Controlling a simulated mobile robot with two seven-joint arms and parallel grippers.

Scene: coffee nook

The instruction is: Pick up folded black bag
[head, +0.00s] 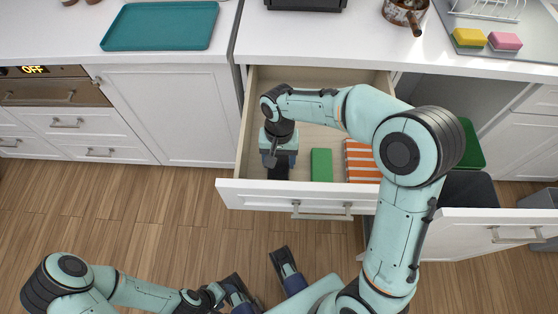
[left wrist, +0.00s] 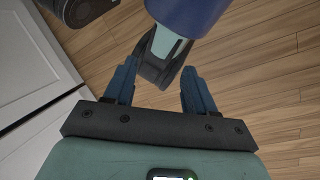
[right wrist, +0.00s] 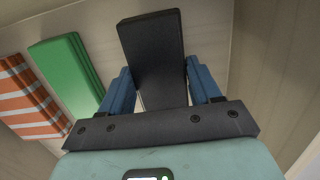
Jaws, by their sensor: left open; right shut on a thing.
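The folded black bag (head: 277,171) is a dark flat block in the left part of the open drawer (head: 240,150). My right gripper (head: 279,155) reaches down into the drawer and is shut on the bag. In the right wrist view the bag (right wrist: 151,40) stands out between the two blue fingers (right wrist: 158,78). Its lower part is hidden by the gripper. My left gripper (left wrist: 160,78) is open and empty, low over the wooden floor, away from the drawer.
A green folded cloth (head: 321,164) and an orange-striped cloth (head: 361,160) lie right of the bag. The drawer front (head: 260,195) and side walls surround them. A teal tray (head: 160,27) and sponges (head: 505,41) lie on the counter (head: 330,40). My right arm crosses over the drawer.

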